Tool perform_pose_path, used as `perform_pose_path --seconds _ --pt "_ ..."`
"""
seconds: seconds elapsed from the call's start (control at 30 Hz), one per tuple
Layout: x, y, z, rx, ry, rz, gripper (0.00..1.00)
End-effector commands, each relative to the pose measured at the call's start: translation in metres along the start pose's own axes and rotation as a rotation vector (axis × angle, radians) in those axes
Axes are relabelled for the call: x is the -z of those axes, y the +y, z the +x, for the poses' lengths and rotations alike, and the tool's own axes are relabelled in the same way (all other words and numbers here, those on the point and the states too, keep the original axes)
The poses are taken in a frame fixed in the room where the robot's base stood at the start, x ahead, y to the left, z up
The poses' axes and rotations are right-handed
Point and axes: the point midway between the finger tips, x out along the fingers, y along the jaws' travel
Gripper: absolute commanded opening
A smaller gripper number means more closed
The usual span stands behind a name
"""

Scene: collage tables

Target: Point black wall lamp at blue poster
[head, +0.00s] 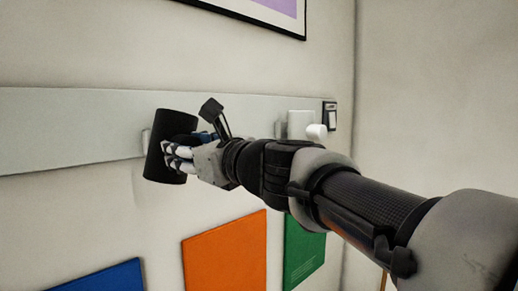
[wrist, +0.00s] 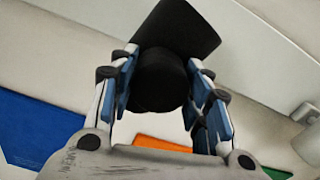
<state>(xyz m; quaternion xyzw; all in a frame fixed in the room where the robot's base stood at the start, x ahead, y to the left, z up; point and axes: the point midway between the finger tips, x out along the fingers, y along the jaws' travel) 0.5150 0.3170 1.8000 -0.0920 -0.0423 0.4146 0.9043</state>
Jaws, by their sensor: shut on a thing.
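The black wall lamp (head: 170,148) is a dark cylinder on a pale wall rail, slightly tilted in the head view. My gripper (head: 174,156) is shut on it from the right. In the wrist view the lamp (wrist: 180,40) sits between the two fingers of my gripper (wrist: 165,85). The blue poster (head: 105,276) is low on the wall at the lower left, partly cut off by the frame edge. It also shows at the left of the wrist view (wrist: 35,125). The lamp's mount is mostly hidden.
An orange poster (head: 225,252) and a green poster (head: 304,247) are right of the blue one. A white lamp (head: 301,125) and a switch (head: 330,115) sit on the rail (head: 70,130) to the right. A framed picture (head: 270,12) hangs above.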

Motion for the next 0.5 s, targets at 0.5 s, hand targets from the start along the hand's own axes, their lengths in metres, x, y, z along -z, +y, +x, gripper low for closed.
perform_pose_path --seconds 0.5 --pt "-0.0008 -0.0001 0.0 -0.001 0.001 0.038 0.01"
